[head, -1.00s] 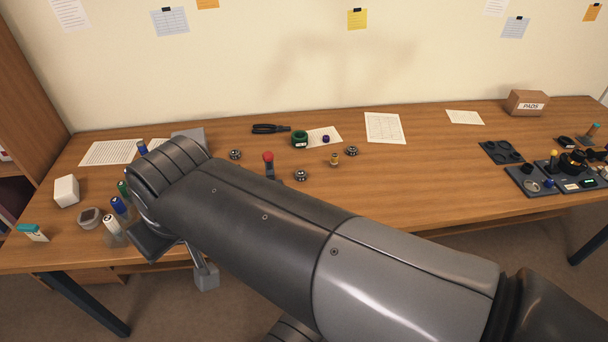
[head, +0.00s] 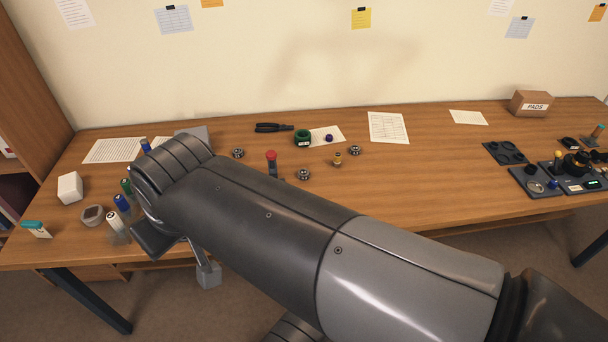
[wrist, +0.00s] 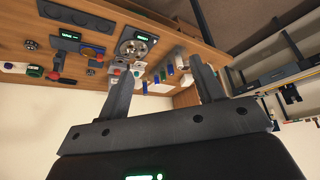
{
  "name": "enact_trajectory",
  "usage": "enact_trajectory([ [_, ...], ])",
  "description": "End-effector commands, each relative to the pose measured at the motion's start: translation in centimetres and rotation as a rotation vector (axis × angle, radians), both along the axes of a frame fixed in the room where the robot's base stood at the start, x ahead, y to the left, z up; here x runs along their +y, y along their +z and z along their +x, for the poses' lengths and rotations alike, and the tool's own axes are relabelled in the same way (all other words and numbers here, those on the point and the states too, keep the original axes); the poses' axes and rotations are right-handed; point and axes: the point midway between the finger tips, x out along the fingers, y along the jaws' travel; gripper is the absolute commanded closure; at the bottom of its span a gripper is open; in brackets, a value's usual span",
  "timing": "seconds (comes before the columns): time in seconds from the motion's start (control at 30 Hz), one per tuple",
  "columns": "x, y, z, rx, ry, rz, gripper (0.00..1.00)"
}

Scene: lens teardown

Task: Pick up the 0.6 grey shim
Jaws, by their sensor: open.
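I cannot make out a 0.6 grey shim in either view; it is too small to tell or hidden. My gripper (wrist: 162,66) shows in the wrist view with its two dark grey fingers spread apart and nothing held between them. The wooden table (wrist: 185,42) with its parts lies beyond the fingertips, with a visible gap. In the head view my arm crosses the front of the table and hides part of it, and the fingers cannot be made out clearly.
A dark tray with round recesses (head: 505,152) and a PADS box (head: 531,103) are at the right. A green ring (head: 303,137), black pliers (head: 273,128) and a red-knobbed tool (head: 272,160) stand mid-table. A white box (head: 70,187) is at the left. The right-centre tabletop is mostly clear.

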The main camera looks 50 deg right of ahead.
Motion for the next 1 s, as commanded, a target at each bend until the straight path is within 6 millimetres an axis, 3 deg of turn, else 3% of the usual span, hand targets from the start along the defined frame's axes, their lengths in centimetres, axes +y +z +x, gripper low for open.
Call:
enact_trajectory([
  [0.13,0.0,2.3,0.1,-0.006,0.000,0.000,0.39],
  [0.23,0.0,5.6,0.1,-0.007,0.000,0.000,0.39],
  [0.47,-4.5,7.9,4.6,0.077,-0.016,-0.011,0.39],
  [0.77,-14.2,10.3,10.6,0.187,-0.031,-0.020,0.39],
  [1.0,-24.0,10.5,13.7,0.276,-0.038,-0.022,0.39],
])
